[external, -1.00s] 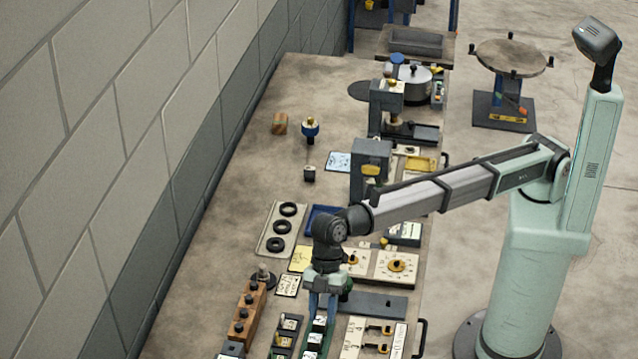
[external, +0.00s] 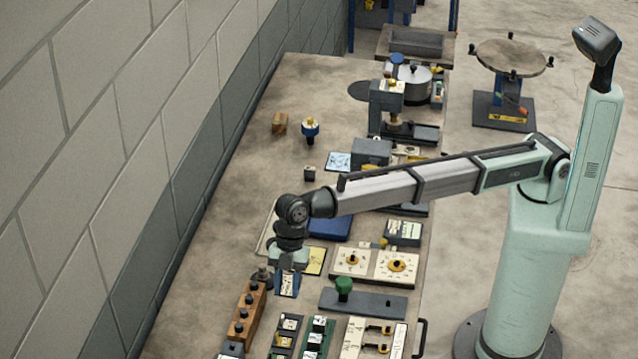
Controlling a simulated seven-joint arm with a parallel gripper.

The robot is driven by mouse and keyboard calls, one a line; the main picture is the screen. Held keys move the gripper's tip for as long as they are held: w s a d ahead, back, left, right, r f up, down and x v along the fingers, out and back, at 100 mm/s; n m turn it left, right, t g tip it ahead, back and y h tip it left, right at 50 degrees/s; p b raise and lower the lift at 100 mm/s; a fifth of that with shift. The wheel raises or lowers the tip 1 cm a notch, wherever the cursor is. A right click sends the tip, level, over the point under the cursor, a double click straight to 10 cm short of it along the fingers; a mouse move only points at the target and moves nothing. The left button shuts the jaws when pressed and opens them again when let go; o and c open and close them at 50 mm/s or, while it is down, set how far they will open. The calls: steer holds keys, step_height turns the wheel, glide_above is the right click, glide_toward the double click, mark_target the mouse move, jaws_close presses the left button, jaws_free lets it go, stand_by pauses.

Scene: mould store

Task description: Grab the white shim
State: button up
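My gripper (external: 287,287) points down above the left part of the bench, its two blue fingers apart. A white printed card (external: 288,281) lies on the bench and shows between the fingers; no held object can be made out. I cannot tell for sure which thing is the white shim. Small white-topped pieces sit in a dark rack (external: 283,341) and a green rack (external: 318,340) below my gripper in the picture, both apart from it.
A wooden block with dark knobs (external: 246,314) and a dark round base with a post (external: 262,278) stand close left of my gripper. A grey plate with a green knob (external: 343,290) lies right. Dial panels (external: 374,265) lie beyond. Bare bench stretches up-left.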

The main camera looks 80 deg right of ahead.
mark_target(289, 321)
steer(key=shift+w+x, duration=0.2)
steer(key=shift+x, duration=1.65)
steer(key=shift+w+x, duration=0.2)
steer(key=shift+x, duration=1.65)
steer(key=shift+r, duration=0.1)
steer(key=shift+c, duration=0.2)
jaws_close()
